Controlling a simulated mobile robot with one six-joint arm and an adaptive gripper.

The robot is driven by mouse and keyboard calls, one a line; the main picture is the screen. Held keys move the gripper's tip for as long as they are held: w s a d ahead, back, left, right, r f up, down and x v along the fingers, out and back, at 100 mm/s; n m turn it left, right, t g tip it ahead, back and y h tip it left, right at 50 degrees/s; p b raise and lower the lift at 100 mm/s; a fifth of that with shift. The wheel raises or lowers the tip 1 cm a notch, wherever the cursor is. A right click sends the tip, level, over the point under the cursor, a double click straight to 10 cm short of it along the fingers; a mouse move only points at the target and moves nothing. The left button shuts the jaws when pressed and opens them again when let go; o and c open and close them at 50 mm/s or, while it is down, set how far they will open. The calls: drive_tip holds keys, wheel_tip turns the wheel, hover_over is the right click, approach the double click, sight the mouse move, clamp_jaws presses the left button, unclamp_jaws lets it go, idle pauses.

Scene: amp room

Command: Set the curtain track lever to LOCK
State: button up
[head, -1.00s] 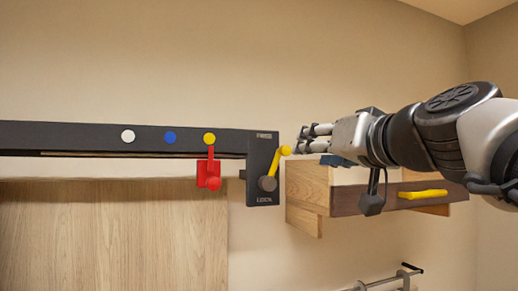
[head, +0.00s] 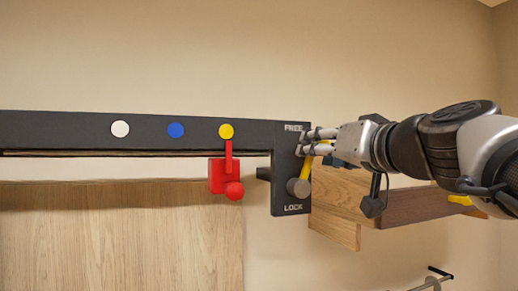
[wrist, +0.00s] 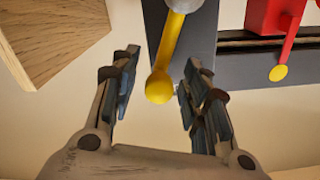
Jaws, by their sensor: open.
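The curtain track lever is a yellow bar (head: 306,168) on a grey round pivot (head: 298,187), mounted on a dark plate (head: 291,198) marked FREE at the top and LOCK at the bottom. The lever tilts up and right from its pivot, toward the FREE end. In the wrist view its yellow ball tip (wrist: 159,86) lies between my open fingers, with gaps on both sides. My gripper (head: 318,141) comes from the right and covers part of the lever in the head view. It is open and holds nothing.
A dark track (head: 60,130) runs left from the plate with white, blue and yellow dots. A red bracket (head: 217,176) with a red knob hangs under the yellow dot. A wooden box (head: 345,195) sits close behind and right of the plate. A wooden panel (head: 110,240) is below left.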

drive_tip(key=shift+c, duration=0.4)
clamp_jaws()
